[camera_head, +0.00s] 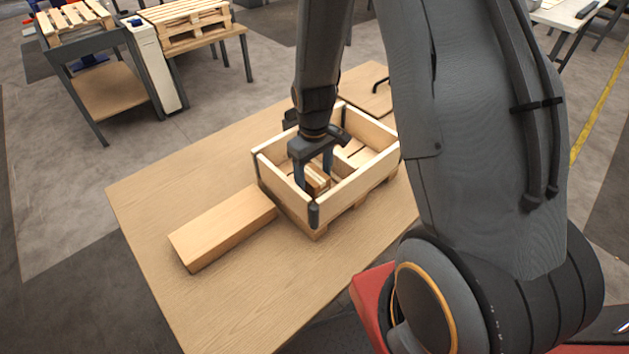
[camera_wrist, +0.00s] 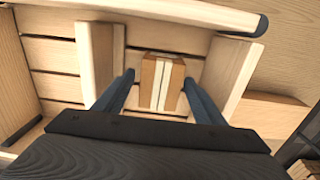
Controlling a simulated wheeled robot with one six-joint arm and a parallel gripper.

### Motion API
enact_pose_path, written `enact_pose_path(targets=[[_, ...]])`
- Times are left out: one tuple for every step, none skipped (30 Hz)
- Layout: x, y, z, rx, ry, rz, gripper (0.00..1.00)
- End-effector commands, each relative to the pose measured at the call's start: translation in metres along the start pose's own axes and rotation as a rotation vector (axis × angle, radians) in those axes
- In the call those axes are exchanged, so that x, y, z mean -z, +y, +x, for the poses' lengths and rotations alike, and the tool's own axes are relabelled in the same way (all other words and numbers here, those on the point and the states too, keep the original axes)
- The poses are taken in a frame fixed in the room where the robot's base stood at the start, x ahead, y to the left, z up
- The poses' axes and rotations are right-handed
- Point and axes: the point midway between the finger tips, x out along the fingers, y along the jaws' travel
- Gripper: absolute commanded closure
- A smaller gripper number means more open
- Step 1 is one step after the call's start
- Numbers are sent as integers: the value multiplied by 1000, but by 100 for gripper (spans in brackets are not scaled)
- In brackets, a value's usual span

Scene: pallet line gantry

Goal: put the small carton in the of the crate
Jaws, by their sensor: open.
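The small carton (camera_head: 317,184) is brown with a pale band and sits inside the wooden crate (camera_head: 358,182), in the compartment at its left end. In the wrist view the carton (camera_wrist: 148,80) stands between the crate's end wall (camera_wrist: 238,72) and an inner divider (camera_wrist: 96,50). My gripper (camera_head: 314,176) is open and reaches down into the crate, one finger on each side of the carton. In the wrist view the fingers of my gripper (camera_wrist: 158,88) show small gaps to the carton. The carton's underside is hidden.
The crate stands on a wooden table (camera_head: 230,290). A long plain wooden block (camera_head: 223,228) lies beside the crate's left end. The table front is clear. Side tables with pallets (camera_head: 188,22) stand behind at the left.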

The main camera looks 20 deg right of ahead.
Motion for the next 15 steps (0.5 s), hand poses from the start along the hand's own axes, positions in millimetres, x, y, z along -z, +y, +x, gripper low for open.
enact_pose_path(targets=[[1, 0, -8, -2, 5, 0, 36], [1, 1, -13, -2, 5, 0, 36], [1, 1, -20, -2, 4, 0, 36], [1, 0, -25, -2, 5, 0, 36], [1, 0, -30, -2, 4, 0, 36], [1, 1, -37, -2, 5, 0, 36], [1, 0, -43, -2, 4, 0, 36], [2, 1, -48, -2, 5, 0, 36], [1, 0, -54, -2, 4, 0, 36], [1, 0, -60, -2, 5, 0, 36], [1, 0, -64, -2, 5, 0, 36], [1, 0, -71, -2, 4, 0, 36], [1, 0, -75, -2, 4, 0, 36], [1, 0, -79, -2, 4, 0, 36], [1, 0, -84, -1, 3, 0, 36]])
